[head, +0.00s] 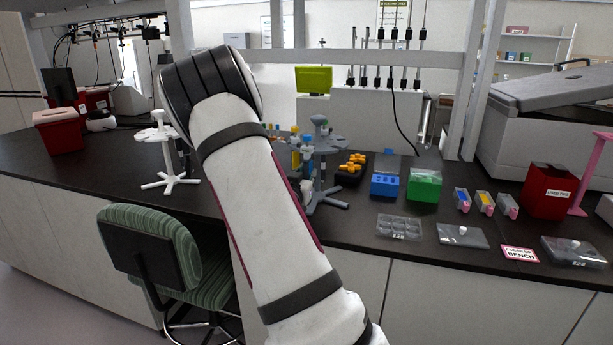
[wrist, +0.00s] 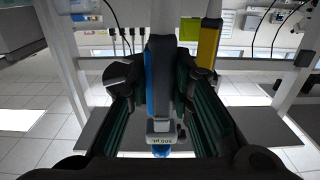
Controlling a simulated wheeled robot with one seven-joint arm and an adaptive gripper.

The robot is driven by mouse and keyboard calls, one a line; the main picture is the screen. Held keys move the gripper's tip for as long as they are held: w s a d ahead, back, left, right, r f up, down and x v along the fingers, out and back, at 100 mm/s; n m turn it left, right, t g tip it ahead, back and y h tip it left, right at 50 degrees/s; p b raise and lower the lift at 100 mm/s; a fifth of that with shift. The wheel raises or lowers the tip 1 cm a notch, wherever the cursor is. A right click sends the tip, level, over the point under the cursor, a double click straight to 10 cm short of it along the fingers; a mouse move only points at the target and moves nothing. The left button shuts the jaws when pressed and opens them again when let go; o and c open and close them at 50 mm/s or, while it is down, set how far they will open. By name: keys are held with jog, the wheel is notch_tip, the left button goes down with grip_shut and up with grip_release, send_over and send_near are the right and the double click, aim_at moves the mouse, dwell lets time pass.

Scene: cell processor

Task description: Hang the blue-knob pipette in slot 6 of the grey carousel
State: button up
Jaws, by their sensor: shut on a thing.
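The blue-knob pipette (wrist: 160,75) is between the fingers of my gripper (wrist: 160,92) in the wrist view. It has a dark grey body, a blue side strip and a pale label, and its blue knob (wrist: 161,151) points to the bottom of that view. The gripper is shut on its body. The grey carousel (head: 328,146) stands on the bench right of my arm in the head view, with a yellow-marked pipette (head: 307,155) on its near left side. My arm hides part of this area and the gripper there. Slot numbers are not readable.
A white carousel (head: 159,134) stands left of my arm. Right of the grey carousel are an orange rack (head: 353,163), a blue box (head: 385,185) and a green box (head: 424,186). A yellow pipette (wrist: 208,45) is close to the held one in the wrist view.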

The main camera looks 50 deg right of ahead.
jog(key=shift+d, duration=0.1)
jog(key=shift+b+x, duration=0.9)
jog(key=shift+x, duration=0.6)
jog(key=shift+w+d+b, duration=0.25)
jog(key=shift+d+b, duration=0.15)
jog(key=shift+d, duration=0.15)
jog(key=shift+f+b, duration=0.3)
jog(key=shift+b, duration=0.05)
dwell(0.5)
jog(key=o, duration=0.8)
send_near(311, 170)
jog(key=shift+w+d+f, duration=0.8)
jog(key=shift+w+f, duration=0.15)
jog(key=shift+w, duration=0.05)
